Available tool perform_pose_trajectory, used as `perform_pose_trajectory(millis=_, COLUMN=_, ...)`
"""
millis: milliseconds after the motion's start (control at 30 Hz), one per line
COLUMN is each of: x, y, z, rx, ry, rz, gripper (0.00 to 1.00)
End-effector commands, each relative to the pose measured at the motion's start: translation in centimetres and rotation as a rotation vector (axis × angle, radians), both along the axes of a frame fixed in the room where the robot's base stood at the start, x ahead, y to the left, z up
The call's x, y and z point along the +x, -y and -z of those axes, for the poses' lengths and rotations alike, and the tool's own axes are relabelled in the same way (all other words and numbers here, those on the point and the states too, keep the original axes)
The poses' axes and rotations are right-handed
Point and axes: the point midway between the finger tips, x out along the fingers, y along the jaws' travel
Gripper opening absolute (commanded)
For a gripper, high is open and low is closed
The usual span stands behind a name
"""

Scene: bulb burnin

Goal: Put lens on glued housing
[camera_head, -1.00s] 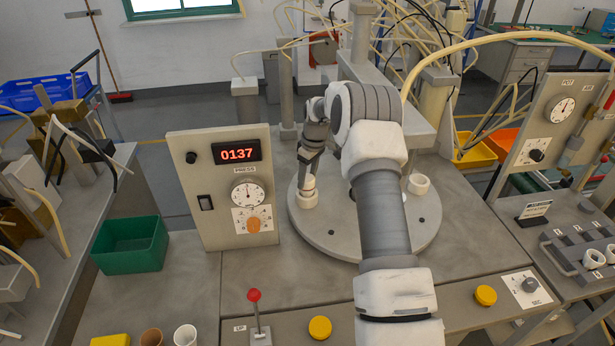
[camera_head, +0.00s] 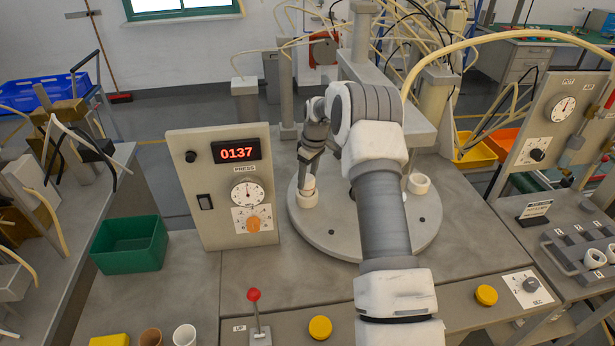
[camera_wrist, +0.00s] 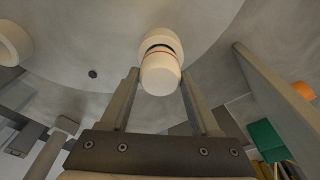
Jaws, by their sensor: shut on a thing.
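My gripper (camera_wrist: 160,78) is shut on a pale cream lens (camera_wrist: 160,76), which sits between its two fingertips in the wrist view. The lens lines up with the mouth of a white ring-shaped housing (camera_wrist: 161,40). A dark gap and a thin orange-red line show between them on the near side. I cannot tell whether the lens touches the housing. In the head view the housing (camera_head: 307,200) stands on the left part of the round grey turntable (camera_head: 350,236), with my gripper (camera_head: 309,180) right above it.
Another white ring (camera_head: 419,183) stands on the turntable's right side. The grey press panel (camera_head: 220,190), reading 0137, rises close left of my gripper. A red-knobbed lever (camera_head: 254,295) and yellow buttons (camera_head: 320,327) are at the front. A green bin (camera_head: 130,245) is at left.

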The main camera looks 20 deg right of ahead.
Motion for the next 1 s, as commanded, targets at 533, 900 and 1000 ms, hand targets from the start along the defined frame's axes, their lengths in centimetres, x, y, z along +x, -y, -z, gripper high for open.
perform_pose_trajectory(millis=533, x=0.00, y=0.00, z=0.00, rx=0.000, ry=0.000, rz=0.000, gripper=0.98)
perform_pose_trajectory(millis=900, x=0.01, y=0.00, z=-0.22, rx=0.000, ry=0.000, rz=0.000, gripper=1.00)
perform_pose_trajectory(millis=1000, x=0.02, y=0.00, z=-0.70, rx=0.000, ry=0.000, rz=0.000, gripper=1.00)
